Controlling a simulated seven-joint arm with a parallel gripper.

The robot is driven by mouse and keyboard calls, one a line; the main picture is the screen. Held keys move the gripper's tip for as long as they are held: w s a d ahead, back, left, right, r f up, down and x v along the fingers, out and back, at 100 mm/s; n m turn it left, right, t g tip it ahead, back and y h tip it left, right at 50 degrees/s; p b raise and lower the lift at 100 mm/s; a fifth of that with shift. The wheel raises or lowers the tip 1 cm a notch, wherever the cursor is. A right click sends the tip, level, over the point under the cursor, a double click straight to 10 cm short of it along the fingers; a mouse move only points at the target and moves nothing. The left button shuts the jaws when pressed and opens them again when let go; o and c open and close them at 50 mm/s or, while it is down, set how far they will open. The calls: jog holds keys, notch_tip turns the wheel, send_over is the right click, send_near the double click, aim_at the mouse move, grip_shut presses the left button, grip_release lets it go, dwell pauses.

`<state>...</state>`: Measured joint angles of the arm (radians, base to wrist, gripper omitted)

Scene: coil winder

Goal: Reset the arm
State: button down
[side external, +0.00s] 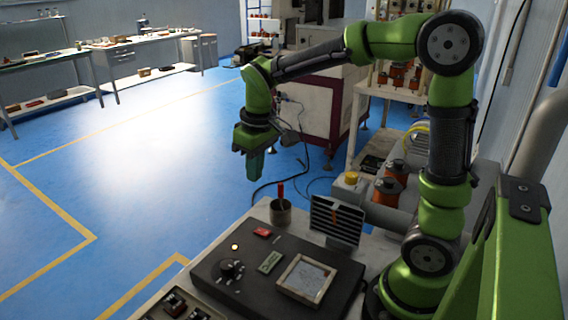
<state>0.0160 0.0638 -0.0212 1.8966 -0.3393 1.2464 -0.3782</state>
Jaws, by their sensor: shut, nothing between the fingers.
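My arm is green and black and rises from its base at the right, bending over to the left. My gripper (253,168) hangs at its end, pointing down, in the air above and to the left of the bench. Its fingers are shut and nothing shows between them. It touches nothing that I can see.
Below stands a bench with a dark control box (232,280) carrying a knob (231,270) and a lit lamp (235,247). A cup (280,211) with a red-handled tool and a finned block (337,220) stand behind it. Blue floor (130,190) is clear at left.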

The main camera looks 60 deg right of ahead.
jog(key=s+a+r+m+t+y, duration=0.1)
jog(key=s+a+r+m+t, duration=0.1)
jog(key=s, duration=0.4)
jog(key=s+a+r+m+t+y, duration=0.1)
jog(key=s+a+r+m+t, duration=0.1)
jog(key=s, duration=0.5)
jog(key=shift+s+a+t, duration=0.15)
jog(key=shift+a+t, duration=0.15)
jog(key=shift+t, duration=0.6)
jog(key=shift+r, duration=0.1)
